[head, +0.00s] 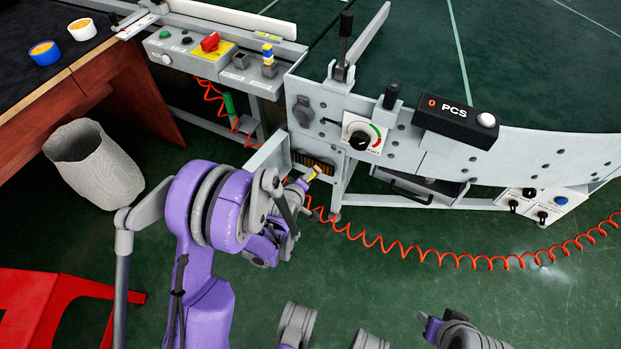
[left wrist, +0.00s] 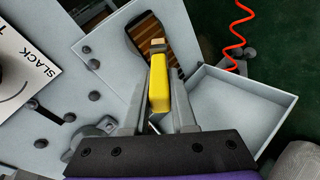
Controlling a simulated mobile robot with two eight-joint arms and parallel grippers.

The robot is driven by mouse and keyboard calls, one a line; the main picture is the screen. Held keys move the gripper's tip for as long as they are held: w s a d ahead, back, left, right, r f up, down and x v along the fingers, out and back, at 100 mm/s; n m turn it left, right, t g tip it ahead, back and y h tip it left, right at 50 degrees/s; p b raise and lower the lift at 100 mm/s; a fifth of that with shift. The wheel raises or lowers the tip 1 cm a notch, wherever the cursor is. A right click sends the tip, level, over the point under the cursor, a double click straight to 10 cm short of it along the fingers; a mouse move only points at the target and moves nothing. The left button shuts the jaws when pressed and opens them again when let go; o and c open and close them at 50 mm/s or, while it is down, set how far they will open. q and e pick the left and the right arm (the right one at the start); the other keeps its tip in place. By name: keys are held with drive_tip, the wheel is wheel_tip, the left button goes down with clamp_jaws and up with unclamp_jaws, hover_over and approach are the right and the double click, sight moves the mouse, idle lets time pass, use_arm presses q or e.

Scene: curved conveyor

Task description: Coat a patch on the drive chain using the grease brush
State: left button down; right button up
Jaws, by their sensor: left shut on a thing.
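My left gripper (head: 300,186) is shut on the grease brush, in front of the conveyor's side opening. The brush has a yellow handle (left wrist: 159,84) and a pale tip that points at the opening; its yellow also shows in the head view (head: 314,173). In the left wrist view the gripper's fingers (left wrist: 170,118) stand on both sides of the handle. The drive chain (left wrist: 180,45) appears as brown-gold rows inside the dark opening, partly hidden by the brush. It also shows in the head view (head: 313,161). I cannot tell whether the tip touches it.
A grey open cover or box (left wrist: 240,108) juts out beside the opening. A red coiled cable (head: 430,253) hangs below the conveyor. A grey bin (head: 95,165), a wooden table (head: 60,92) with two small cups, and a red stool (head: 50,305) stand left.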

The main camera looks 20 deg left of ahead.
use_arm(q)
drive_tip(key=a+p, duration=0.2)
drive_tip(key=a, duration=0.7)
drive_tip(key=shift+w+a, duration=0.4)
drive_tip(key=shift+w, duration=0.05)
idle(0.5)
drive_tip(key=s, duration=0.6)
drive_tip(key=shift+a+b, duration=0.2)
drive_tip(key=shift+b, duration=0.2)
drive_tip(key=shift+s, duration=0.15)
drive_tip(key=s, duration=0.2)
drive_tip(key=shift+s+a, duration=0.1)
drive_tip(key=shift+s, duration=0.25)
drive_tip(key=shift+w, duration=0.15)
idle(0.8)
drive_tip(key=w, duration=0.7)
drive_tip(key=shift+w+d+b, duration=0.25)
drive_tip(key=shift+d+b, duration=0.05)
